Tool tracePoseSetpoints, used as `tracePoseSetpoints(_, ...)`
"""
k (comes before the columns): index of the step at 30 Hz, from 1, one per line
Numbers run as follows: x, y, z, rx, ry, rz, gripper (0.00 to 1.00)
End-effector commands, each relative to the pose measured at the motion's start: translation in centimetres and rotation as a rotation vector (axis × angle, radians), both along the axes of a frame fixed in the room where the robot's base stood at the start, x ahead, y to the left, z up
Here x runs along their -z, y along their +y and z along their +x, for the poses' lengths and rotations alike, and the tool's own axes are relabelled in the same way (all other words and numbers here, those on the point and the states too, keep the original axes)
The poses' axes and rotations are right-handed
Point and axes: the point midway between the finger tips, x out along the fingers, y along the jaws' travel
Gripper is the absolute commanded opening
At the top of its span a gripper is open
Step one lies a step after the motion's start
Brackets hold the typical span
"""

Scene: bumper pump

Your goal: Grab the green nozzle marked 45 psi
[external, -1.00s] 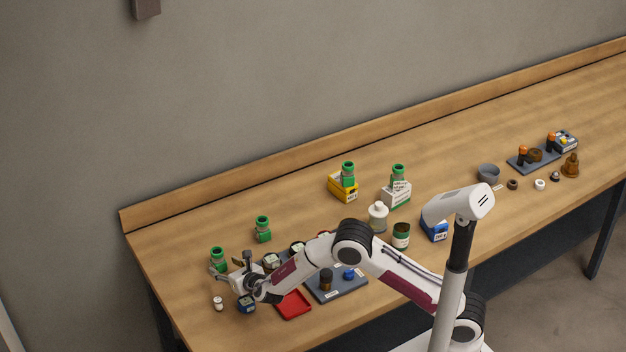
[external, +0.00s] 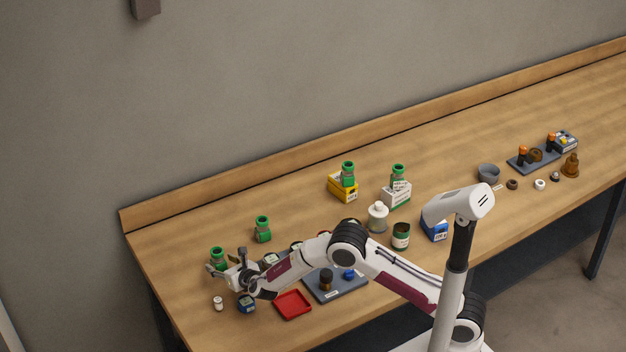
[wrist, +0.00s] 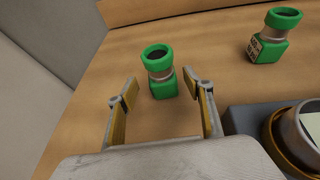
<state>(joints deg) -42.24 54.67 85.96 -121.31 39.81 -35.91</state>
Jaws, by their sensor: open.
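A green nozzle with a pale middle band (wrist: 158,60) stands upright on the bench just beyond and between my open fingertips (wrist: 161,92). In the external view this nozzle (external: 217,256) is at the bench's left end, close by my gripper (external: 229,266). No marking shows on its visible side. A second green nozzle (wrist: 271,38) stands to the right in the wrist view, with a pale label too small to read; it also shows in the external view (external: 263,229). Two more green nozzles stand on a yellow box (external: 348,170) and a white box (external: 398,174). I cannot tell which is marked 45 psi.
A dark block with a round metal-rimmed part (wrist: 295,130) lies close to the right of my gripper. The bench's raised back edge (wrist: 150,10) is behind the nozzle.

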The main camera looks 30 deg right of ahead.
Motion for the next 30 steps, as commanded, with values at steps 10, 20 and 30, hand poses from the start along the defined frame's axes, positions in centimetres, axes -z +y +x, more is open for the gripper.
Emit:
tracePoseSetpoints(10,1.4,-0.1,2.9,0.0,0.001,0.0,0.51)
tracePoseSetpoints(20,1.6,-0.1,3.4,0.0,0.0,-0.001,0.51)
tracePoseSetpoints(30,1.5,-0.1,3.4,0.0,0.0,0.0,0.51)
